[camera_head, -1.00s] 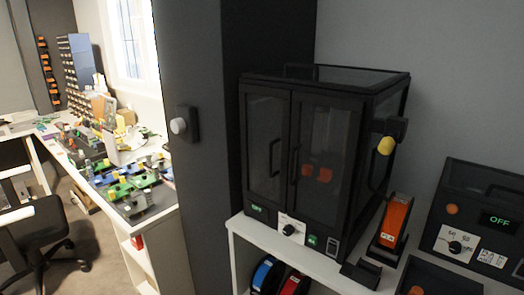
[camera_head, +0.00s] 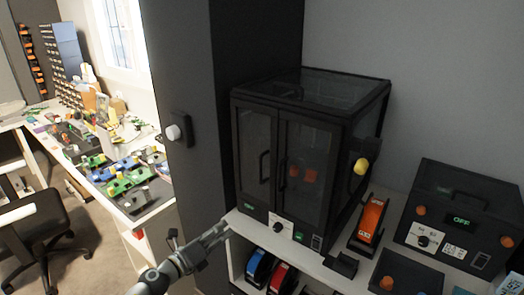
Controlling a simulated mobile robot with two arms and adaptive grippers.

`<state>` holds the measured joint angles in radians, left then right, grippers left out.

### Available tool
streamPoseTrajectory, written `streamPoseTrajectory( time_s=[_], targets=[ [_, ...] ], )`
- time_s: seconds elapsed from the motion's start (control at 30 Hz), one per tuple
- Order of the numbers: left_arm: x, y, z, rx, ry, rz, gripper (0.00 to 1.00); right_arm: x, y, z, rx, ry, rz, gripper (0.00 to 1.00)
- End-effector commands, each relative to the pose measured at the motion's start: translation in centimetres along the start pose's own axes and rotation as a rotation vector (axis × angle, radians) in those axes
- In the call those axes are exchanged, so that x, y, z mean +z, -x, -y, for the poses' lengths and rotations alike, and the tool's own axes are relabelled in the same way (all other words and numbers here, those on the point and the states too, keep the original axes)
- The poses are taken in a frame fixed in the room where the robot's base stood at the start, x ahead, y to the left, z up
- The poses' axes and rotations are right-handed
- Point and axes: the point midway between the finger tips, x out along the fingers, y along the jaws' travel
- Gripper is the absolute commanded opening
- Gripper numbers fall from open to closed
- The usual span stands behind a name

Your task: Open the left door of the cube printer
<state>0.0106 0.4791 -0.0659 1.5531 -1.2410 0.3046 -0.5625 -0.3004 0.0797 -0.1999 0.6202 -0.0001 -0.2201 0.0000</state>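The cube printer (camera_head: 310,150) is a black cabinet with two glazed doors, standing on a white shelf. Its left door (camera_head: 256,140) is shut and has a dark vertical handle (camera_head: 264,167) near its right edge. The right door (camera_head: 308,170) is also shut, with its handle (camera_head: 282,174) close to the middle seam. Orange parts show dimly behind the glass. My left gripper (camera_head: 226,231) is below and left of the printer, by the shelf's front edge, apart from the handle. Its finger gap is not clear. My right gripper is not in view.
A dark pillar (camera_head: 185,80) with a knob stands close left of the printer. Blue and red spools (camera_head: 281,277) sit below. A cluttered workbench (camera_head: 150,199) is at left.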

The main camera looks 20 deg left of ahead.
Motion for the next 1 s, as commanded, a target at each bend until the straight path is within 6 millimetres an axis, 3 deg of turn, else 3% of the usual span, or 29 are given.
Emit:
streamPoseTrajectory(
  time_s=[0.03,0.1,0.2,0.3,0.57,1.0],
  targets=[
    [3.4,-0.2,5.0,-0.064,-0.175,-0.008,0.31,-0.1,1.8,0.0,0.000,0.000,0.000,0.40],
    [5.9,-0.2,9.8,-0.127,-0.402,-0.016,0.31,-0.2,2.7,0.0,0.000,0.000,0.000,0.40],
    [8.3,0.2,14.6,-0.181,-0.654,-0.017,0.31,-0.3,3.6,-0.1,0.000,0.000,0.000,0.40],
    [9.5,0.6,17.2,-0.206,-0.810,-0.014,0.31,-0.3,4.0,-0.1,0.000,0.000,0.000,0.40],
    [10.0,-0.7,18.7,-0.215,-0.884,-0.010,0.31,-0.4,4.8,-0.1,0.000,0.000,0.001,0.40],
    [9.2,-8.2,20.0,-0.215,-0.879,-0.010,0.31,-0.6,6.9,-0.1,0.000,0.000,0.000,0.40]
  ],
)
